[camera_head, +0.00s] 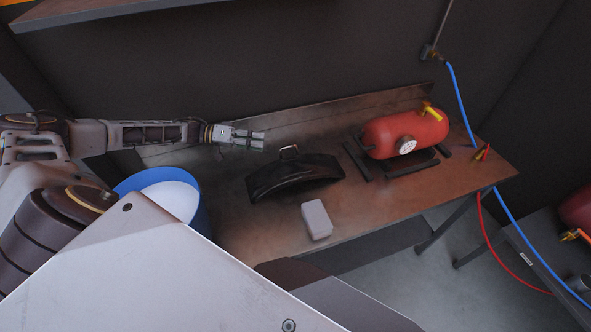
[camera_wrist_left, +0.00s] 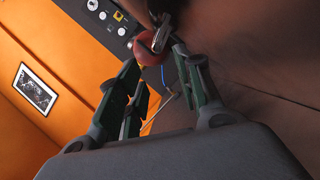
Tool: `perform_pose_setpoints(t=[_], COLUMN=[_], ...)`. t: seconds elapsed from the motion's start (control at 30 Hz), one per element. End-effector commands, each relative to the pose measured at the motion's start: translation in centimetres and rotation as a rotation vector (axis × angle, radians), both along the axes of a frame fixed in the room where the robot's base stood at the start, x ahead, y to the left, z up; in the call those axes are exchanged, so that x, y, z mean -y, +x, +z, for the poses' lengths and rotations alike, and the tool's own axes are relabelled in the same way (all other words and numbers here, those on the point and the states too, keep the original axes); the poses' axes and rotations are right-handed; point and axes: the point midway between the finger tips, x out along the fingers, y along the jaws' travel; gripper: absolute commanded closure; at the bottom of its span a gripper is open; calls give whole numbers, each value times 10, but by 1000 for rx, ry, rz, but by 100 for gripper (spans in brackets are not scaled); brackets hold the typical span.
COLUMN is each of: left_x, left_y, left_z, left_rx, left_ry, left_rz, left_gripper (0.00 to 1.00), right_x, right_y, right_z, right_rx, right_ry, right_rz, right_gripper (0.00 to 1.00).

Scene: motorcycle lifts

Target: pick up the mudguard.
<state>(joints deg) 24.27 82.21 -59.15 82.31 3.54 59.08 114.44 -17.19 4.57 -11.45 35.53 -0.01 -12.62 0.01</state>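The mudguard (camera_head: 292,178) is a black, glossy curved piece lying on the brown workbench (camera_head: 375,205), with a small metal bracket (camera_head: 289,150) standing at its back edge. My left gripper (camera_head: 264,141) is just behind and left of the mudguard in the head view, apart from it. Its two fingers are spread with nothing between them. In the left wrist view the open fingers of my left gripper (camera_wrist_left: 162,75) point towards the red tank (camera_wrist_left: 145,46). A dark shape at the top there may be the mudguard; I cannot tell. My right gripper is not in view.
A light grey block (camera_head: 317,219) lies in front of the mudguard. The red tank (camera_head: 400,133) with a yellow valve stands to the right, beside dark bars. A blue-rimmed round container (camera_head: 128,183) is at the left. A blue hose (camera_head: 461,98) hangs at the right. A shelf (camera_head: 110,8) is above.

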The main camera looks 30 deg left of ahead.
Motion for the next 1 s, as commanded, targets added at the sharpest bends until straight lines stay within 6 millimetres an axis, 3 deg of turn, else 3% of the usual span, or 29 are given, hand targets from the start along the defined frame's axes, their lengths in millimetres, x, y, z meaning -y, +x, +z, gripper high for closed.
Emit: perform_pose_setpoints(t=[0.5, 1.0], left_x=[51, 55], left_y=[29, 32], left_z=[-11, -13], left_rx=[1, -1], left_ry=[-2, 0], left_rz=[-1, 0], left_gripper=[64, 64], right_x=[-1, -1], right_y=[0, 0], right_z=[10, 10], right_rx=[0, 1], right_ry=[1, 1], right_rz=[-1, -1], right_gripper=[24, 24])
